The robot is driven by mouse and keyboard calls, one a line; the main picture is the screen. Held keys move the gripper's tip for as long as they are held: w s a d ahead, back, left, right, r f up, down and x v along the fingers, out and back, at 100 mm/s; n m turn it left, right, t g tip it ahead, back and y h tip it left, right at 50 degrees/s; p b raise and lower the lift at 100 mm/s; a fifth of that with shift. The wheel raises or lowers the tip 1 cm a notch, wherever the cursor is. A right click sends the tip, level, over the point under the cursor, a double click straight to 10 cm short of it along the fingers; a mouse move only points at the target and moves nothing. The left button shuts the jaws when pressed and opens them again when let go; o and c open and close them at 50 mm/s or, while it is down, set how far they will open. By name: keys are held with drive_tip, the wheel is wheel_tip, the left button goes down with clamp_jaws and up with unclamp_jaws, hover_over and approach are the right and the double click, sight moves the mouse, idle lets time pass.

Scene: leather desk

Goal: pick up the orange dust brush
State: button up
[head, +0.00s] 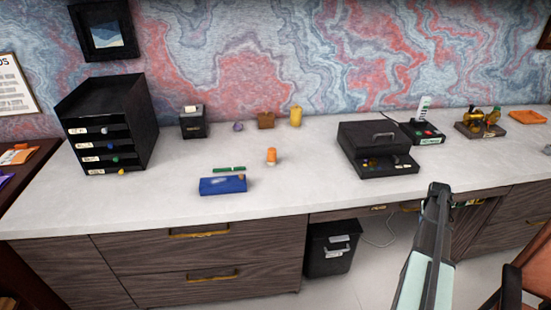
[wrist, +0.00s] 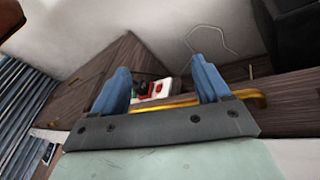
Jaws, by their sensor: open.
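A small upright orange object (head: 271,156) stands on the pale desk top (head: 320,185), left of the black box. It is the likeliest orange dust brush, but it is too small to be sure. My gripper (head: 438,190) is in front of the desk at the lower right, well apart from that object. In the wrist view my gripper (wrist: 161,80) has its two blue fingers spread, with nothing held between them. The orange object does not show in the wrist view.
A blue case (head: 223,185) and a green strip (head: 229,169) lie near the orange object. A black box (head: 372,145) stands to its right. A yellow container (head: 295,116) and brown block (head: 265,120) stand behind. A black drawer unit (head: 105,120) is at left.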

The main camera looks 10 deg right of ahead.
drive_tip(key=w+d+r+n+t+h, duration=0.15)
drive_tip(key=w+d+r, duration=0.25)
drive_tip(key=r, duration=0.5)
drive_tip(key=w+d+r+n+t, duration=0.1)
drive_tip(key=w+d+r+n, duration=0.3)
drive_tip(key=r, duration=0.5)
drive_tip(key=w+a+r+n, duration=0.4)
drive_tip(key=w+a+r, duration=0.2)
drive_tip(key=w+r, duration=0.4)
drive_tip(key=n+g+y, duration=0.3)
drive_tip(key=n+y, duration=0.2)
drive_tip(key=y, duration=0.2)
hover_over(272, 149)
drive_tip(key=f, duration=0.1)
wheel_tip(272, 149, down, 8)
drive_tip(key=shift+a+f, duration=0.1)
drive_tip(key=shift+a, duration=0.05)
drive_tip(key=shift+f, duration=2.65)
